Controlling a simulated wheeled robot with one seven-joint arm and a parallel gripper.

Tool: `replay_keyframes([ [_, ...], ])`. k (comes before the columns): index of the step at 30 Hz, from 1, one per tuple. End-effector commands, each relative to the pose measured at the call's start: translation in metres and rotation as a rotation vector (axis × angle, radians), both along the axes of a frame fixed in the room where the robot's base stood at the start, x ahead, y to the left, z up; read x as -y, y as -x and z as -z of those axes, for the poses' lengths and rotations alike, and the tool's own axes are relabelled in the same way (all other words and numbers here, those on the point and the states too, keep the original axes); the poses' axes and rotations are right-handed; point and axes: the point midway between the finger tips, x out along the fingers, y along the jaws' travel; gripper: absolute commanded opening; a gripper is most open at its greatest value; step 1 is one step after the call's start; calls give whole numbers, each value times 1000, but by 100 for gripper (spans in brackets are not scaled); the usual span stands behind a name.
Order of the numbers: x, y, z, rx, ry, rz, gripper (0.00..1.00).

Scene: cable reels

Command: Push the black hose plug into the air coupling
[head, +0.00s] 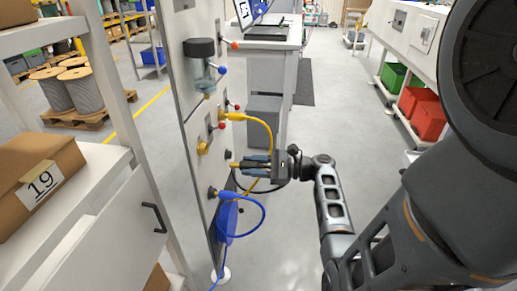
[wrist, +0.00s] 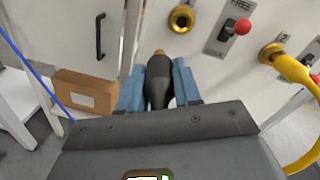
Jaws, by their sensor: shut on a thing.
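My gripper (head: 258,163) is shut on the black hose plug (wrist: 158,88), with a blue finger on each side of its black body. The plug's brass tip (head: 233,164) points at the panel. An empty brass coupling (head: 203,147) sits on the panel; it also shows in the wrist view (wrist: 182,19), up and right of the plug tip. The tip appears apart from this coupling. I cannot read which coupling is labelled air. The plug's rear is hidden by my gripper, and a black hose (head: 243,187) loops below it.
A yellow hose plug (head: 234,116) sits in a coupling above, and a blue hose plug (head: 216,193) in one below. Their hoses hang close to my gripper. A lever with a red ball (wrist: 243,27) marked FREE is beside the empty coupling. A cardboard box (head: 37,174) stands left.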

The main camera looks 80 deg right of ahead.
Motion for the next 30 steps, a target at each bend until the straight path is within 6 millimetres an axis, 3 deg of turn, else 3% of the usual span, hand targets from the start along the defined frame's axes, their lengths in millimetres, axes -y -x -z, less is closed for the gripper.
replay_keyframes([
  [3,14,10,-25,16,47,52,0],
  [10,20,10,-33,25,69,77,0],
  [30,15,-46,-31,24,67,74,0],
])
